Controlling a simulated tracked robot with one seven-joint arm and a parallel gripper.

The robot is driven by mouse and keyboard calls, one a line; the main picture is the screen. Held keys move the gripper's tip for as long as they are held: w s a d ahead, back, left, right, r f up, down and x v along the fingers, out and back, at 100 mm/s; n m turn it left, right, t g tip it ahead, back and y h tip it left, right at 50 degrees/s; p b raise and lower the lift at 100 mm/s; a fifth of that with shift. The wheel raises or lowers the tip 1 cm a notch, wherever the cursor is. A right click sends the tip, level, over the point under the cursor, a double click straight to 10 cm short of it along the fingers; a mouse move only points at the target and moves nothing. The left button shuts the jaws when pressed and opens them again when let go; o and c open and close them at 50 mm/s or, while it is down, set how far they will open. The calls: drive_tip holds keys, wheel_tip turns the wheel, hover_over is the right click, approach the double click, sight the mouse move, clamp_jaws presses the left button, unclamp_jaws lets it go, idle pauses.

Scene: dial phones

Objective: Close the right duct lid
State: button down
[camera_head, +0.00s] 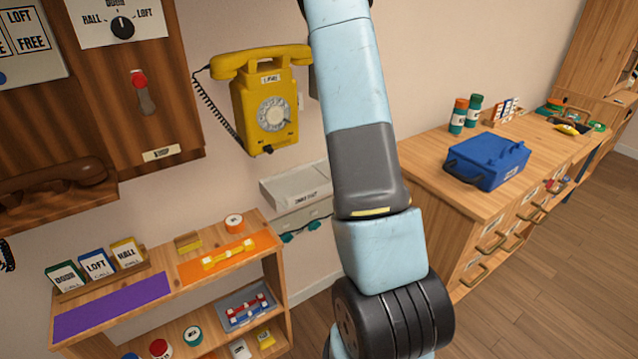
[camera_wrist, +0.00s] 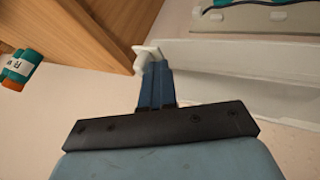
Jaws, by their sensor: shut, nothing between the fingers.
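A pale duct box (camera_head: 300,185) with a dark label is mounted low on the wall in the head view, and my arm hides its right part. A grey panel with teal parts (camera_head: 305,230) is just below it. In the wrist view, a long white panel (camera_wrist: 250,85), apparently part of the duct, runs to the right of my gripper (camera_wrist: 150,58). The head view does not show my gripper.
A yellow phone (camera_head: 270,100) hangs above the duct. A wooden shelf (camera_head: 180,285) with cards and small items stands at left. Wood (camera_wrist: 80,30) and a teal roll (camera_wrist: 18,68) are left in the wrist view.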

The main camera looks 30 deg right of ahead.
drive_tip(key=shift+s+d, duration=0.25)
drive_tip(key=shift+d, duration=0.05)
drive_tip(key=s+a+r, duration=0.4)
drive_tip(key=a+r, duration=0.3)
drive_tip(key=a, duration=0.2)
drive_tip(key=shift+r, duration=0.4)
